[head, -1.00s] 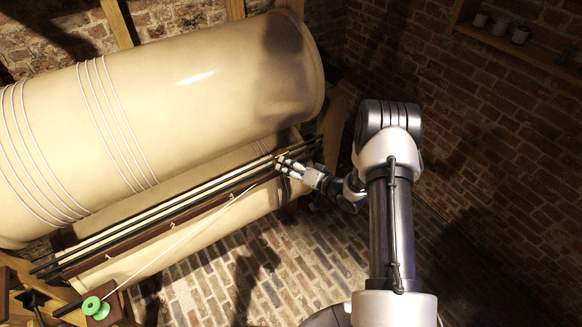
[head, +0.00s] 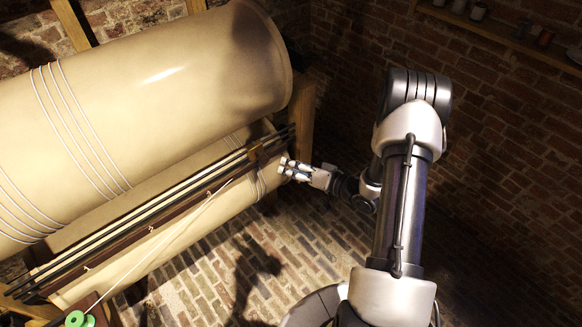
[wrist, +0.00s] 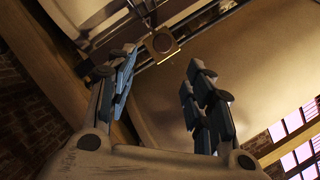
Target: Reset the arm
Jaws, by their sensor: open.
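My gripper (head: 284,170) is at the end of my arm, right of the lower cream roller's end in the head view. Its fingers point left toward the rails. In the wrist view my gripper (wrist: 165,88) has its two fingers spread apart with nothing between them. A small square tan piece with a dark round centre (wrist: 163,43) shows beyond the fingertips, apart from them. It appears to sit on the rails (head: 150,212).
A large cream cylinder (head: 150,100) wound with white cord lies above the rails on a wooden frame (head: 302,110). A green spool (head: 78,319) is at the lower left. The brick floor (head: 215,280) below is clear. A wall shelf (head: 500,35) holds small jars.

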